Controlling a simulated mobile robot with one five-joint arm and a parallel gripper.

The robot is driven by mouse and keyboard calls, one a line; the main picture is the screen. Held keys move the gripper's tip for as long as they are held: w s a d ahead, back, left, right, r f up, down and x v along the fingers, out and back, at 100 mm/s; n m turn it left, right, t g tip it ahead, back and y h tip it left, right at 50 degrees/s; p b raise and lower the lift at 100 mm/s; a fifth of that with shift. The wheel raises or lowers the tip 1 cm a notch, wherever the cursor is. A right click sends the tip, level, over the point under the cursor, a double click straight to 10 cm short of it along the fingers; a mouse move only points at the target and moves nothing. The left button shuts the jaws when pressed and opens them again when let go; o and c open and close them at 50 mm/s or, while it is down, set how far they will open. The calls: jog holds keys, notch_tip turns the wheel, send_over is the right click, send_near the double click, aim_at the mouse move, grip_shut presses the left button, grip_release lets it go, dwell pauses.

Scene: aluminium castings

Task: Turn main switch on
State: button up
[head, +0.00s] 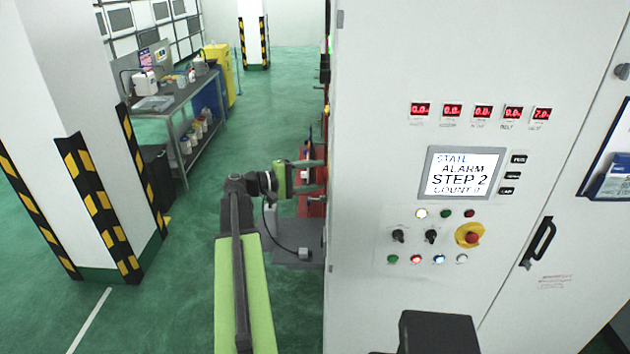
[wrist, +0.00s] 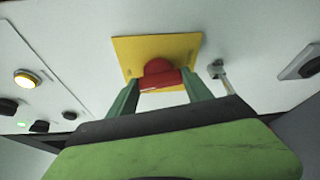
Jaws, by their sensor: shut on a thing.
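The main switch is a red knob (wrist: 160,75) on a square yellow plate (wrist: 126,52), in the wrist view. My gripper (wrist: 160,92) has one green finger on each side of the red knob and is shut on it. In the head view my gripper (head: 318,176) reaches right to the left edge of the white cabinet (head: 375,100). The switch is hidden there behind that edge. How far the knob is turned is hard to tell.
The cabinet front carries a screen (head: 463,173) reading "ALARM STEP 2", a red emergency button (head: 471,238) and a black handle (head: 541,242). A lit yellow lamp (wrist: 27,78) is left of the switch. A striped pillar (head: 70,130) and workbench (head: 172,100) stand left.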

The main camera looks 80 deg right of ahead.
jog(key=shift+f+m+g+b, duration=0.15)
jog(key=shift+m+g+b, duration=0.25)
jog(key=shift+m+b, duration=0.45)
jog(key=shift+m, duration=0.35)
jog(key=o, duration=1.4)
jog(key=shift+c, duration=0.2)
jog(key=v, duration=1.7)
jog(key=shift+a, duration=0.3)
jog(key=shift+w+f, duration=0.1)
